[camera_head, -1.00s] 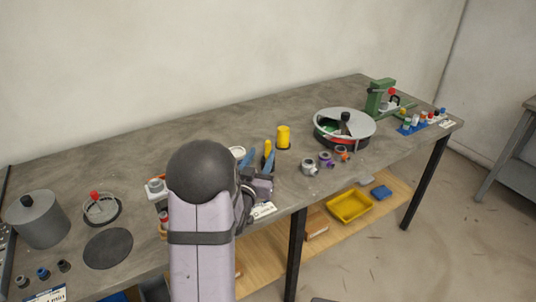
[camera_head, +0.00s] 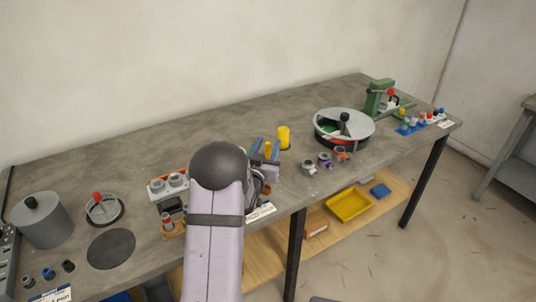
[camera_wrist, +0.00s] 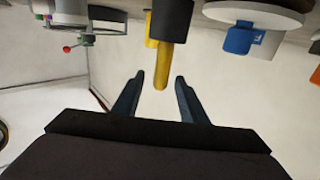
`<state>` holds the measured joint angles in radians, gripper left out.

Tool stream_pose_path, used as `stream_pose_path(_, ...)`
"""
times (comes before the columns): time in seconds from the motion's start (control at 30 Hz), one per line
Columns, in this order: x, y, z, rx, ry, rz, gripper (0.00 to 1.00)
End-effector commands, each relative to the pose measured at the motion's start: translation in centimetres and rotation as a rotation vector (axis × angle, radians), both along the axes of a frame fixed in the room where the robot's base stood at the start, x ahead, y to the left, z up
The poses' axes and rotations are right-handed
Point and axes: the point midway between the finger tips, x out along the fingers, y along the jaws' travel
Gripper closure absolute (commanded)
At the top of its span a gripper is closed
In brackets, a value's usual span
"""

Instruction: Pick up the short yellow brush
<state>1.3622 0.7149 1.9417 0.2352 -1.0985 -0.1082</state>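A short yellow brush handle (camera_wrist: 162,66) shows in the wrist view, with a dark part (camera_wrist: 171,20) at its other end; I cannot tell whether that is a holder or part of the brush. In the head view, a yellow tip (camera_head: 267,149) shows between my fingers, mostly hidden by them. My gripper (camera_wrist: 160,77) is open. In the wrist view, its two blue fingers stand on either side of the handle's end, with visible gaps to it. My gripper also shows in the head view (camera_head: 265,147), over the middle of the bench.
A thicker yellow cylinder (camera_head: 283,135) stands just behind my gripper. Small grey and purple parts (camera_head: 325,160) lie to the right, before a round drum (camera_head: 344,131). The bench's back is clear.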

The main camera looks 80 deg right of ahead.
Motion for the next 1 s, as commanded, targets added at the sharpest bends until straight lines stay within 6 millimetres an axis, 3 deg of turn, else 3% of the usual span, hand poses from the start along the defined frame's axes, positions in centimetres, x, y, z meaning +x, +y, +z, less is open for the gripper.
stream_pose_path(0.37, 0.00, -0.78, -0.08, 0.002, 0.001, 0.000, 0.61)
stream_pose_path(0.53, 0.01, -0.77, -0.07, 0.001, 0.001, 0.000, 0.97)
stream_pose_path(0.57, 0.00, -0.77, -0.07, 0.001, 0.001, 0.000, 1.00)
stream_pose_path(1.0, 0.01, -0.80, 0.77, -0.002, 0.000, 0.000, 1.00)
